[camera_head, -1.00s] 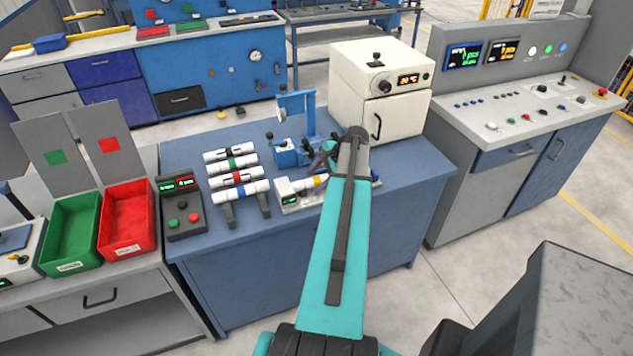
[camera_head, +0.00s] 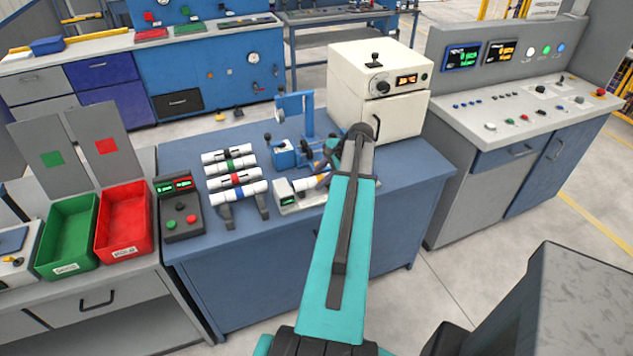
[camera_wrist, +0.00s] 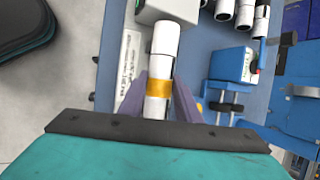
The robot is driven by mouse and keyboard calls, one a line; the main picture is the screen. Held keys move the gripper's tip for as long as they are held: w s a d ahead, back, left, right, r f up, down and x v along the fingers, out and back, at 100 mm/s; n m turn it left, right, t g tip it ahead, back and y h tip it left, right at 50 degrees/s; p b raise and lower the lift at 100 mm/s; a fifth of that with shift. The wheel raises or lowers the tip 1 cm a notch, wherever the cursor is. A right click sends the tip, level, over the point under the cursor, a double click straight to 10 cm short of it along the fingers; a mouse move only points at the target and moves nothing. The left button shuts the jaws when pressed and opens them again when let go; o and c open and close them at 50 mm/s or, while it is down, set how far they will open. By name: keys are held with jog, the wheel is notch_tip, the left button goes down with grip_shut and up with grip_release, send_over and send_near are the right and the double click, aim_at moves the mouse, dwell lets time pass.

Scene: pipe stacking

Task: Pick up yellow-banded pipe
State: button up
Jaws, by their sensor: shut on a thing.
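The yellow-banded pipe is white with a yellow band and shows in the wrist view (camera_wrist: 162,66), running up and down the picture between my gripper's fingers. In the head view the pipe (camera_head: 315,181) shows only in part, beside the end of my arm, over the small grey device with a green display (camera_head: 288,193). My gripper (camera_wrist: 160,100) is shut on the pipe near its yellow band. In the head view my arm hides most of the gripper. I cannot tell whether the pipe still touches the device.
A rack with several banded white pipes (camera_head: 236,182) stands left of the device. A blue vise-like fixture (camera_head: 284,153) stands behind it, and a cream oven (camera_head: 378,95) is at the back right. Green (camera_head: 66,235) and red (camera_head: 124,222) bins are at the left.

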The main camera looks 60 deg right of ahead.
jog(key=s+d+r+b, duration=0.2)
jog(key=s+r, duration=0.4)
jog(key=s, duration=0.6)
jog(key=shift+d+r+b, duration=0.15)
jog(key=shift+r+b, duration=0.05)
jog(key=shift+b, duration=0.5)
dwell(0.4)
